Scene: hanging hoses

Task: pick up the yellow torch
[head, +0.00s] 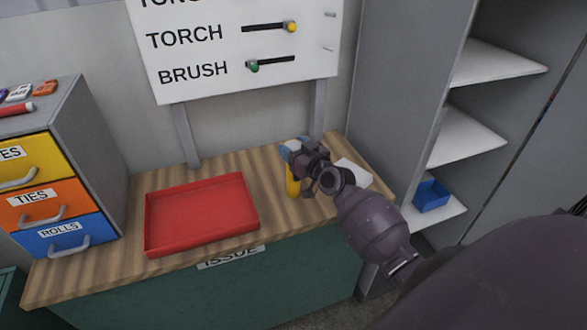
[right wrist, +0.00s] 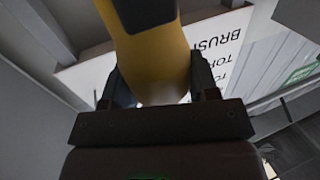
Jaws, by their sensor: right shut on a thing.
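The yellow torch (head: 293,184) is at the right part of the wooden counter, mostly hidden behind my right gripper (head: 298,160) in the head view. In the right wrist view the torch (right wrist: 158,65) is a thick yellow body with a black part at the top of the picture. It lies between the two dark fingers of my right gripper (right wrist: 155,90), which is shut on it. From the head view I cannot tell whether the torch touches the counter. My left gripper is not in view.
A red tray (head: 200,215) stands on the counter (head: 125,190), left of the torch. A drawer unit (head: 105,150) stands at the left. A white sign board (head: 200,85) is behind. A white item (head: 355,172) is right of my gripper. Shelves (head: 465,135) with a blue bin (head: 431,194) are right.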

